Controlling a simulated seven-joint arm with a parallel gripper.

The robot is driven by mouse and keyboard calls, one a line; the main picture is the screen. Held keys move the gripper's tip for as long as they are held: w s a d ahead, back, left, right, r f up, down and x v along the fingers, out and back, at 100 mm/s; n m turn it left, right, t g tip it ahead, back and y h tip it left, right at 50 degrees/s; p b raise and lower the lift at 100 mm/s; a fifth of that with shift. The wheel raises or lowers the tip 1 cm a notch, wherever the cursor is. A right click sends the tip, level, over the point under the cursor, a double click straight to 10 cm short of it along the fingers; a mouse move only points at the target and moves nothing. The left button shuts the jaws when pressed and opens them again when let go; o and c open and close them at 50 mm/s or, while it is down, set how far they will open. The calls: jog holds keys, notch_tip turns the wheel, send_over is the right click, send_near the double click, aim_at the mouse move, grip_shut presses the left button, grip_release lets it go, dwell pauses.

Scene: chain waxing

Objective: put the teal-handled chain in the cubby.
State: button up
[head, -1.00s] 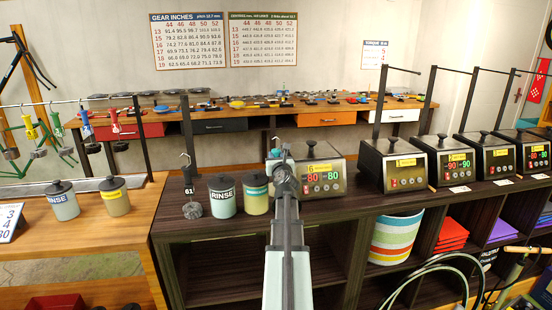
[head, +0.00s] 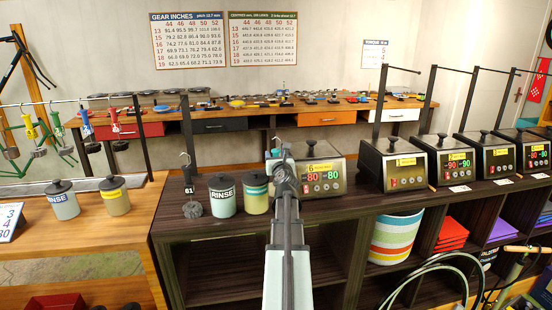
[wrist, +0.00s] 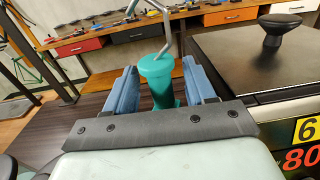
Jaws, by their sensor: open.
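The teal handle (wrist: 158,78) of the chain stands upright between the two blue fingers of my gripper (wrist: 160,92) in the wrist view. A bent metal wire rises from its top. The fingers are open on either side of it, and small gaps show. The chain itself is hidden below the handle. Under the counter, an open empty cubby (head: 225,270) lies at the left, partly behind my arm.
The waxer marked 6 (head: 326,175) stands close to the right of my gripper. Other compartments hold a striped basket (head: 396,238) and red items (head: 452,235).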

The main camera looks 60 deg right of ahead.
jog(key=v, duration=1.2)
jog(key=shift+c, duration=0.4)
jog(key=shift+m+g+h, duration=0.4)
jog(key=shift+w+a+x, duration=0.1)
jog(key=shift+x, duration=1.95)
jog(key=shift+w+a+x, duration=0.1)
jog(key=shift+x, duration=1.95)
jog(key=shift+w+a+x, duration=0.1)
jog(key=shift+w+x, duration=0.05)
jog(key=shift+x, duration=1.9)
grip_shut()
